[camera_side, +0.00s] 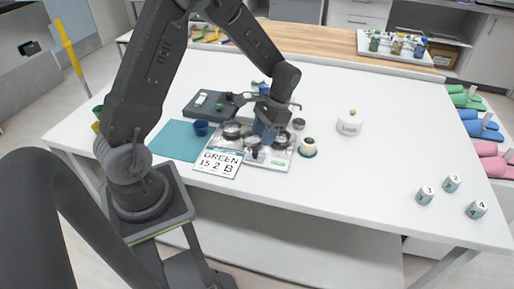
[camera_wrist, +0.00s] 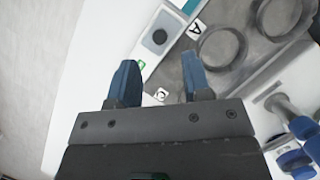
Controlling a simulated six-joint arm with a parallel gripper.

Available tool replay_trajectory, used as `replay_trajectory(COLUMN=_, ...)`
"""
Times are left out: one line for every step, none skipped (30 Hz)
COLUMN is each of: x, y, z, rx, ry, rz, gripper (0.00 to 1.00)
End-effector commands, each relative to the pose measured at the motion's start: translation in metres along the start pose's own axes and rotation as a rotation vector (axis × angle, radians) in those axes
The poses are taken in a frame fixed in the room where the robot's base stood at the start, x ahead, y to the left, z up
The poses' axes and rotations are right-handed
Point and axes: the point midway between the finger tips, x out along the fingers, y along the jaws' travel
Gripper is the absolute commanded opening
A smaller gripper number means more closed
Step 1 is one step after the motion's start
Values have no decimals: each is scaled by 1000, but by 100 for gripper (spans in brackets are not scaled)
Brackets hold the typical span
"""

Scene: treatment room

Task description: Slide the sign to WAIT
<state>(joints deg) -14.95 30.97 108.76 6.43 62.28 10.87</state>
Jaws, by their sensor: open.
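In the wrist view a dark round knob (camera_wrist: 159,37) sits on a grey square on a white strip, with a small green patch beside it. This looks like the sliding sign, but I cannot read any word on it. My gripper (camera_wrist: 158,80) has its two blue fingers apart with nothing between them. The knob lies beyond the fingertips. The sign is too small to make out there.
Round rings (camera_wrist: 222,48) lie right of the fingers, with A and C labels nearby. A white lidded pot (camera_side: 350,123) stands right.

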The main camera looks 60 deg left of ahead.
Motion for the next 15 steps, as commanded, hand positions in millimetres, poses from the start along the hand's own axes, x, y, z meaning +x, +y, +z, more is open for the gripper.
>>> replay_trajectory(x=11, y=0, z=1, rx=-1, ry=-5, rz=1, gripper=45)
replay_trajectory(x=16, y=0, z=0, rx=-1, ry=-4, rz=1, gripper=45)
replay_trajectory(x=23, y=0, z=0, rx=-1, ry=-4, rz=1, gripper=45)
replay_trajectory(x=28, y=0, z=1, rx=-1, ry=-4, rz=2, gripper=45)
replay_trajectory(x=32, y=0, z=0, rx=-1, ry=-3, rz=1, gripper=45)
replay_trajectory(x=37, y=0, z=0, rx=-1, ry=-3, rz=1, gripper=45)
replay_trajectory(x=41, y=0, z=0, rx=-1, ry=-2, rz=1, gripper=45)
replay_trajectory(x=44, y=0, z=0, rx=-1, ry=-2, rz=1, gripper=45)
replay_trajectory(x=47, y=0, z=0, rx=-1, ry=-2, rz=1, gripper=45)
replay_trajectory(x=49, y=0, z=0, rx=-1, ry=-1, rz=1, gripper=45)
replay_trajectory(x=51, y=0, z=0, rx=-1, ry=0, rz=0, gripper=45)
replay_trajectory(x=52, y=0, z=0, rx=-1, ry=0, rz=0, gripper=45)
replay_trajectory(x=53, y=0, z=0, rx=-1, ry=0, rz=0, gripper=45)
replay_trajectory(x=54, y=0, z=0, rx=-1, ry=0, rz=0, gripper=45)
replay_trajectory(x=54, y=0, z=0, rx=-1, ry=0, rz=0, gripper=45)
